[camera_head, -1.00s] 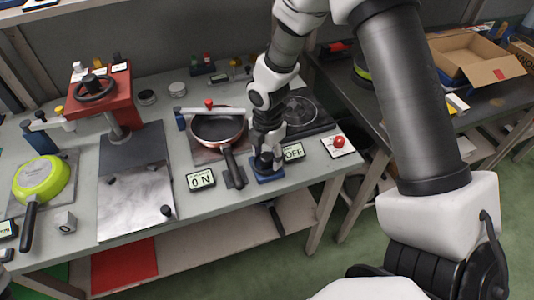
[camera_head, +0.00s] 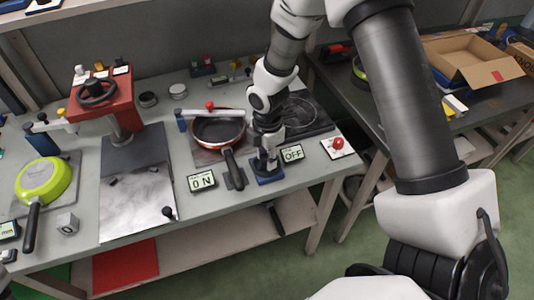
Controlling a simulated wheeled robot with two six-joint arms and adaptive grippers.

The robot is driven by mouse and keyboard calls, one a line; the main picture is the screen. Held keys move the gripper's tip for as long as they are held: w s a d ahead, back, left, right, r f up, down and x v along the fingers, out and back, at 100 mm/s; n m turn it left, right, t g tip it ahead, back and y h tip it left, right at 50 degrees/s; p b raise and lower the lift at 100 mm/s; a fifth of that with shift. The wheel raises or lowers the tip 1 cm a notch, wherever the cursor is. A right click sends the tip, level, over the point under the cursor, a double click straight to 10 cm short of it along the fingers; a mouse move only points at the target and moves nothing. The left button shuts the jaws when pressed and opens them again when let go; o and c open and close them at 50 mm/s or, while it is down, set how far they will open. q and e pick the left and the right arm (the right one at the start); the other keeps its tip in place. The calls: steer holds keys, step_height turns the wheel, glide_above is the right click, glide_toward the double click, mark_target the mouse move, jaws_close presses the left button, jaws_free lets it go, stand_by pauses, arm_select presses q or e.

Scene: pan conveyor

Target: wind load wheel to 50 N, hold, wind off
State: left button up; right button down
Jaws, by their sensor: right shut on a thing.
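My right gripper (camera_head: 268,146) points down over a small blue base (camera_head: 270,178) at the table's front edge. It is shut on a small dark wheel or knob on that base, mostly hidden by the fingers. The force display (camera_head: 201,181) left of it reads 0 N. A second display (camera_head: 291,154) to its right reads OFF. A frying pan (camera_head: 218,130) with a red-brown rim sits behind the force display, its handle toward the front. A pale bar (camera_head: 195,112) with a red knob lies across its far side.
A red press (camera_head: 120,106) with a black handwheel (camera_head: 96,92) stands at the back left. A green pan (camera_head: 44,178) lies upside down at the far left. A red button (camera_head: 338,143) is on the right corner. A dark hob (camera_head: 305,115) stands behind my right gripper.

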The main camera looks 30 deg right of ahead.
steer(key=m, duration=0.2)
steer(key=shift+s+f+m, duration=0.1)
steer(key=shift+s+m, duration=0.05)
steer(key=shift+m, duration=0.25)
steer(key=m, duration=0.2)
steer(key=shift+m+p, duration=0.3)
steer(key=m, duration=0.6)
steer(key=shift+s+f+b, duration=0.1)
steer(key=shift+b, duration=0.2)
steer(key=m, duration=0.4)
steer(key=shift+b, duration=0.35)
steer(key=m, duration=0.3)
steer(key=shift+a+m+b, duration=0.1)
steer(key=shift+m+b, duration=0.2)
steer(key=shift+b, duration=0.05)
steer(key=m, duration=0.3)
steer(key=shift+m+b, duration=0.3)
steer(key=shift+b, duration=0.05)
steer(key=shift+m, duration=1.7)
